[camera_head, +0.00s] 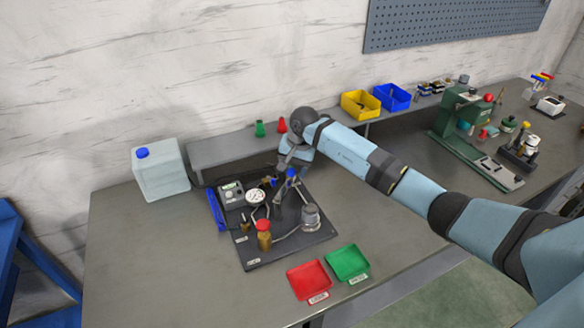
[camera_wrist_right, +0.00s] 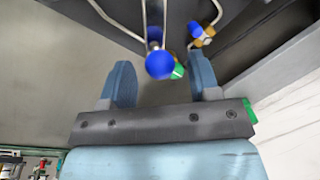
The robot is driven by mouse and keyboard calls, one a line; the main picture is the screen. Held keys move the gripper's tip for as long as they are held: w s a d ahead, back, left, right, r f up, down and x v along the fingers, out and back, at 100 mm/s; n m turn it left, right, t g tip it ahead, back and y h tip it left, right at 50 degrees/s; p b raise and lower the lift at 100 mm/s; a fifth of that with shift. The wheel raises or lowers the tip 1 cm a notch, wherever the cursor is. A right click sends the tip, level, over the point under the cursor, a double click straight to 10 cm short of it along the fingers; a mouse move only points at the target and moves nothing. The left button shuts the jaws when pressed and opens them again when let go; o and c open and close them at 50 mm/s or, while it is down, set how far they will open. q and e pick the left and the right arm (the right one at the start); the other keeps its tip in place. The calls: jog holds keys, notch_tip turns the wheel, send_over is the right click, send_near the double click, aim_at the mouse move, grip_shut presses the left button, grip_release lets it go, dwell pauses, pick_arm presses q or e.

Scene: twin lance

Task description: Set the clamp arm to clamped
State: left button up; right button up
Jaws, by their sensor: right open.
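A dark fixture board (camera_head: 285,254) lies on the bench, carrying a gauge, an amber bottle, a grey cylinder and thin bent tubes. A blue ball knob (camera_wrist_right: 159,65) on a metal rod looks like the end of the clamp arm; in the head view a blue spot (camera_head: 292,173) shows by my gripper. My right gripper (camera_wrist_right: 162,82) is open, with the blue ball between its two blue fingers in the picture; I cannot tell whether they touch it. In the head view my right gripper (camera_head: 289,180) reaches over the board's back edge and hides part of it. My left gripper is out of view.
A red tray (camera_head: 310,280) and a green tray (camera_head: 346,262) lie in front of the board. A white canister (camera_head: 160,170) stands at the back left. Yellow (camera_head: 360,105) and blue (camera_head: 392,97) bins stand behind my arm. The bench's left front is clear.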

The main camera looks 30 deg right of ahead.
jog(key=shift+a+f, duration=0.1)
jog(key=shift+f, duration=0.35)
jog(key=shift+c, duration=0.2)
grip_shut()
